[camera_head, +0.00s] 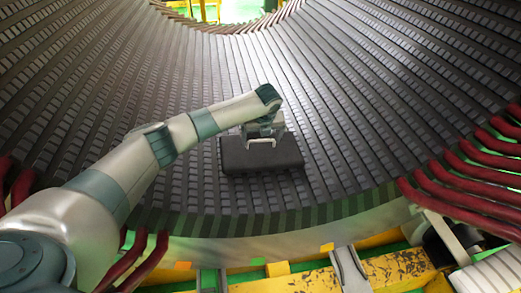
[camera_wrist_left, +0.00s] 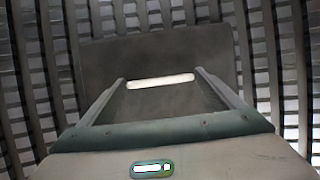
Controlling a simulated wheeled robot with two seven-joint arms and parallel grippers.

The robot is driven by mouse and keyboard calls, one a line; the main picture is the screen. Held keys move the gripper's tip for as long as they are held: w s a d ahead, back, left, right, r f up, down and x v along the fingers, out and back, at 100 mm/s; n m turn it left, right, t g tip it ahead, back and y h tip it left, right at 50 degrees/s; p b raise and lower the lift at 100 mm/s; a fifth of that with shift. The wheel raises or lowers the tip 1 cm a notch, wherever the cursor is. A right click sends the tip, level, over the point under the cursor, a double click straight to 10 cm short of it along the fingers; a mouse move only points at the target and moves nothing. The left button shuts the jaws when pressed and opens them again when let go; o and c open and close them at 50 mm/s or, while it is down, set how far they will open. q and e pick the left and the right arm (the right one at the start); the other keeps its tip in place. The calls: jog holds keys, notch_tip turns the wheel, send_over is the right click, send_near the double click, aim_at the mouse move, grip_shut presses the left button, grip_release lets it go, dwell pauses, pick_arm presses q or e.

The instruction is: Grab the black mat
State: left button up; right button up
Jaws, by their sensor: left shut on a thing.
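The black mat (camera_head: 262,157) is a dark, thick rectangular slab lying on the ribbed inner surface of the stator, near the middle of the head view. My left gripper (camera_head: 262,141) reaches in from the left and is over the mat's upper middle part, shut on it. The left wrist view also shows the mat (camera_wrist_left: 190,45) as a flat dark panel beyond the fingers. A bright pale bar lies between the fingertips of the left gripper (camera_wrist_left: 163,81); I cannot tell whether it belongs to the mat. My right gripper is not in view.
The stator surface (camera_head: 345,95) curves around the mat with long dark slots. Red coil ends (camera_head: 465,185) stick out at the right, with more at lower left. A worn yellow beam (camera_head: 400,270) runs below the stator's front edge. The slots right of the mat are clear.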

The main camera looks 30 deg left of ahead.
aim_at(262, 149)
pick_arm(q)
jog(key=shift+r, duration=0.15)
jog(key=shift+r, duration=0.45)
jog(key=r, duration=0.3)
jog(key=shift+d+r, duration=0.15)
jog(key=shift+d, duration=0.05)
jog(key=s+d+r, duration=0.5)
jog(key=d+r, duration=0.1)
jog(key=d, duration=0.3)
jog(key=shift+s+d+r+b, duration=0.35)
jog(key=shift+d+b, duration=0.05)
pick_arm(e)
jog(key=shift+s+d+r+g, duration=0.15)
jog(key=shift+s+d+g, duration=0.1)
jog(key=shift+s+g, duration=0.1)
pick_arm(q)
jog(key=shift+s+f, duration=0.1)
